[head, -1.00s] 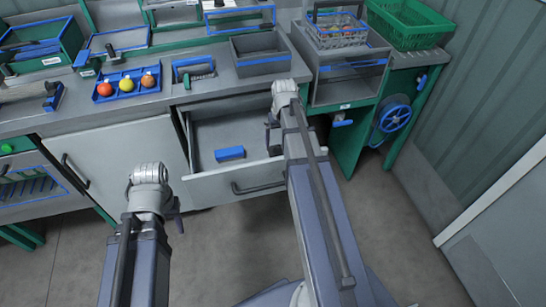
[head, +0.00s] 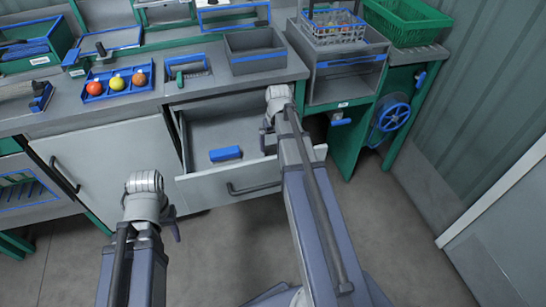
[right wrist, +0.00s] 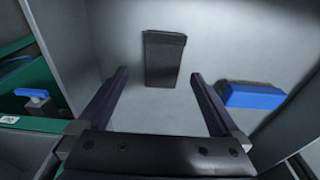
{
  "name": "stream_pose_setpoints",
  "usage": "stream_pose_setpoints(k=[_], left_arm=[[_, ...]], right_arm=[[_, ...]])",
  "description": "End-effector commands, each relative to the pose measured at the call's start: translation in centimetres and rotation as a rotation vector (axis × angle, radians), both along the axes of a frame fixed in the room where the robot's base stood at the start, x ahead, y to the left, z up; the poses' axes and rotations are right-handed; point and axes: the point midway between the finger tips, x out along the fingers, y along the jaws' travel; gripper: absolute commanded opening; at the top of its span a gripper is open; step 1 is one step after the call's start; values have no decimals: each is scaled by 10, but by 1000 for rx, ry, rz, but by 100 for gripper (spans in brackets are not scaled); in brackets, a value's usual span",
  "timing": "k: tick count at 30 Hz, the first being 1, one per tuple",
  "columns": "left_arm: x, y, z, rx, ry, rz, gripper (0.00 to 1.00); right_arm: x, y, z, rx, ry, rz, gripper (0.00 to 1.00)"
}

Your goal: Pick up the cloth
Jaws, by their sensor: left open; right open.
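A dark, flat rectangular piece that looks like the folded cloth (right wrist: 164,58) lies on the drawer floor in the right wrist view. In the head view it cannot be made out, likely hidden by my right arm. My right gripper (right wrist: 158,74) is open and empty, its two fingers pointing toward the cloth with the cloth between their lines. It also shows partly in the head view (head: 267,138), over the open drawer (head: 250,180). My left gripper (head: 173,224) hangs in front of the cabinet, mostly hidden by its wrist; it holds nothing visible.
A blue block (head: 225,154) lies in the drawer beside the cloth, also in the right wrist view (right wrist: 252,95). The drawer's walls and front surround the right gripper. A blue tray (head: 118,82) with coloured balls and a grey bin (head: 255,65) stand on the counter above.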

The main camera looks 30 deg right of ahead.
Motion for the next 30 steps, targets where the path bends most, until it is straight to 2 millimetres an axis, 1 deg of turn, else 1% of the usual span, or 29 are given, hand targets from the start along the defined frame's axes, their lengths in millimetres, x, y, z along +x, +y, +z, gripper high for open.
stream_pose_setpoints(k=[1, 10, 13, 20, 30], left_arm=[[0, 0, -8, 0, 0, 0, 50], [0, 0, -45, 0, 0, 0, 50], [0, 0, -48, 0, 0, 0, 50], [0, 0, -46, 0, 0, 0, 50], [0, 0, -46, 0, 0, 0, 50]], right_arm=[[2, 1, -8, 0, 0, 0, 100], [9, 3, -45, 0, 0, 0, 100], [10, 3, -49, 0, 0, 0, 100], [9, 3, -46, 0, 0, 0, 100], [9, 3, -46, 0, 0, 0, 62]])
